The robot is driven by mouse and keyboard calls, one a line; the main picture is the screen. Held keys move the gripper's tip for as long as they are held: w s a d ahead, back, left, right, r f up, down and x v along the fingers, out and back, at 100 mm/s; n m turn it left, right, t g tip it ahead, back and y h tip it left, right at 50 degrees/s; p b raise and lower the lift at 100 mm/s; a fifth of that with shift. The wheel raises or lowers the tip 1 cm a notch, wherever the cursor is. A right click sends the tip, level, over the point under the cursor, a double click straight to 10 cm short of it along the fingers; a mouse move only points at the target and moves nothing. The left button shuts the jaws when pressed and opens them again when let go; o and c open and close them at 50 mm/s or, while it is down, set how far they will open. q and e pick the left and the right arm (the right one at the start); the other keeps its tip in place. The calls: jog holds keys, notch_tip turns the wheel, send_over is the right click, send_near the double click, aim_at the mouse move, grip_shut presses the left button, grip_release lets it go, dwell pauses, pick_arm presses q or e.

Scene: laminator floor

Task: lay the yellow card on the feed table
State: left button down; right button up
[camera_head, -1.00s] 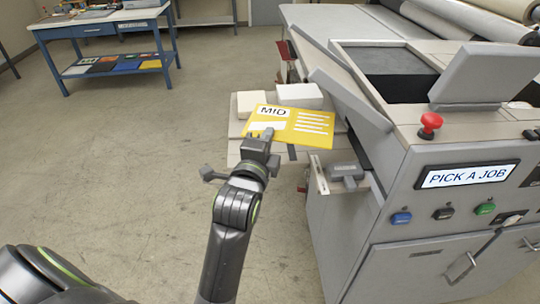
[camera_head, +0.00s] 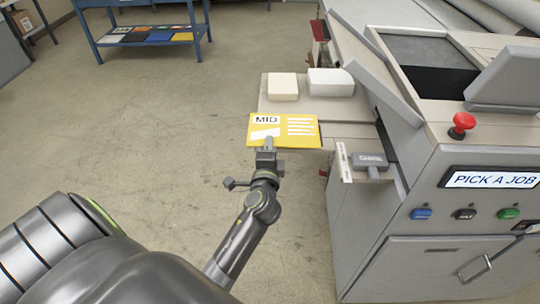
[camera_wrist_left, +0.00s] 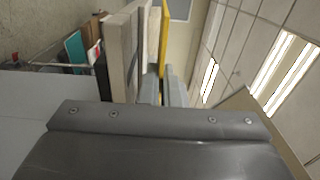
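The yellow card (camera_head: 299,139), marked MID with white stripes, is held at its near edge by my left gripper (camera_head: 268,147). The card also shows edge-on in the left wrist view (camera_wrist_left: 165,38), by the fingers (camera_wrist_left: 162,92). The feed table appears to be the pale shelf (camera_head: 338,108) on the machine's left side. In the head view the card overlaps the shelf's near edge; I cannot tell whether it touches. My right gripper is not in view.
Two white blocks (camera_head: 283,86) (camera_head: 331,82) sit on the shelf's far part. A grey handled piece (camera_head: 370,164) is right of the card, beside the machine (camera_head: 420,255). A blue rack (camera_head: 150,38) stands at the back left. The floor at left is clear.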

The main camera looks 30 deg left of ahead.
pick_arm(q)
jog(key=shift+f+b, duration=0.4)
jog(key=shift+f, duration=1.45)
jog(key=shift+f, duration=0.2)
jog(key=c, duration=1.7)
grip_release()
jog(key=shift+r, duration=0.1)
jog(key=shift+r, duration=0.15)
